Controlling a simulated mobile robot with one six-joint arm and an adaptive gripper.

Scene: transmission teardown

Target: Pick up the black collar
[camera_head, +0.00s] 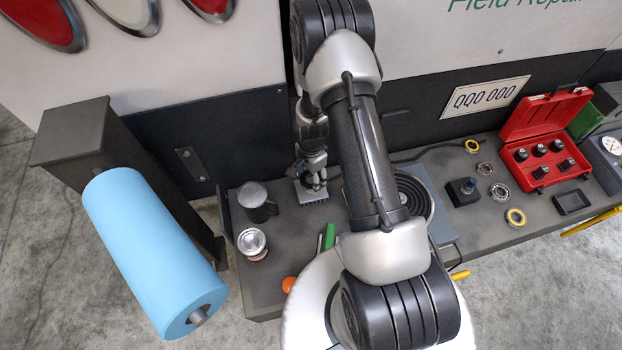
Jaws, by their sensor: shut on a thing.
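My gripper (315,183) points down over the table left of my forearm. It is shut on a small dark thing, which looks like the black collar, mostly hidden by the fingers. A grey ribbed block (312,198) lies just below the fingertips. I cannot tell whether the held thing touches that block.
A dark mug (257,205) and a silver-lidded jar (252,243) stand left of my gripper. A green-handled tool (329,236) and an orange ball (289,284) lie nearer. Several rings and a red case (541,138) are at right.

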